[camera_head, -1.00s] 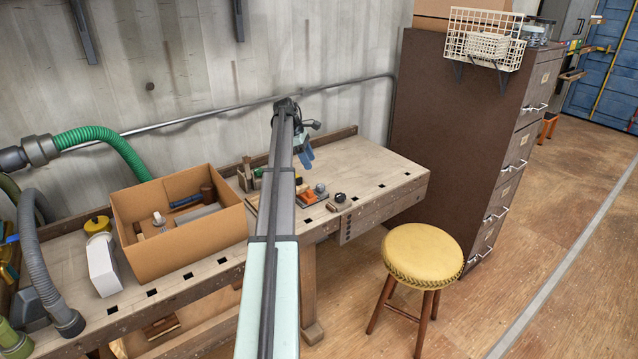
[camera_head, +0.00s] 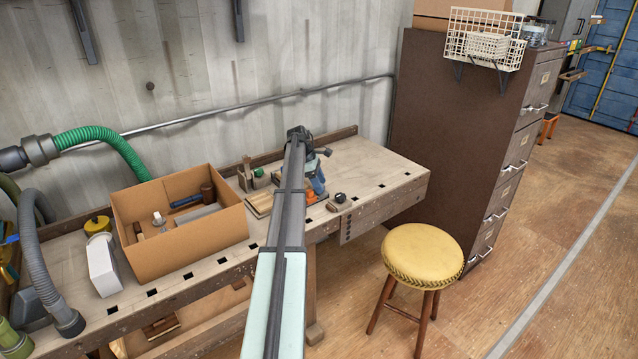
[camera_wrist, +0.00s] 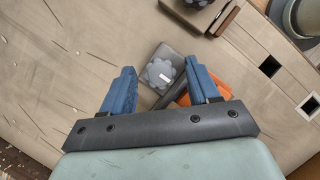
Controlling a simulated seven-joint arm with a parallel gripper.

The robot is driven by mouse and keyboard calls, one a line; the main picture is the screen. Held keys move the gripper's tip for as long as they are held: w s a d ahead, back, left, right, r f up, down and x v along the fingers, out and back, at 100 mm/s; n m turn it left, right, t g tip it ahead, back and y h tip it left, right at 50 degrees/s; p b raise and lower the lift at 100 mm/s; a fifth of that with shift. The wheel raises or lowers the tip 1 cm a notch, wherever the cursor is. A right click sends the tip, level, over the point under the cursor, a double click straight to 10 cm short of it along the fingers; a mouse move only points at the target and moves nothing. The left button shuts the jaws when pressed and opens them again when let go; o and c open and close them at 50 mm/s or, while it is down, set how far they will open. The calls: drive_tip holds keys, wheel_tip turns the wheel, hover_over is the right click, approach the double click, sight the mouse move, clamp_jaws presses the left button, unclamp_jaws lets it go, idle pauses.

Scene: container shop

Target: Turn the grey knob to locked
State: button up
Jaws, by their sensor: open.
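The grey knob (camera_wrist: 159,74) shows in the wrist view, with a scalloped edge and a small pale mark, on a dark grey square base (camera_wrist: 177,58). My gripper (camera_head: 318,183) is over the workbench; its blue fingers also show in the wrist view (camera_wrist: 158,66). The fingers are open, one to each side of the knob in that view, with nothing between them that they touch. I cannot tell how far above the knob they are. In the head view the knob is hidden behind my gripper.
An orange part (camera_wrist: 219,88) lies close beside the knob's base, partly behind a finger. A dark round knob on a block (camera_head: 340,198) stands to the right on the workbench (camera_head: 375,176). A cardboard box (camera_head: 190,245) with tools stands left. The bench's right end is clear.

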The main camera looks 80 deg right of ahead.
drive_tip(key=shift+c, duration=0.3)
drive_tip(key=c, duration=1)
drive_tip(key=shift+m, duration=0.3)
drive_tip(key=m+y, duration=0.1)
drive_tip(key=m, duration=0.2)
drive_tip(key=shift+d, duration=0.2)
drive_tip(key=shift+s+m+t+y, duration=0.1)
drive_tip(key=shift+m+t+y, duration=0.3)
drive_tip(key=shift+m, duration=0.9)
drive_tip(key=shift+s+m+t+y, duration=0.1)
drive_tip(key=shift+m+y, duration=0.6)
drive_tip(key=shift+m, duration=0.6)
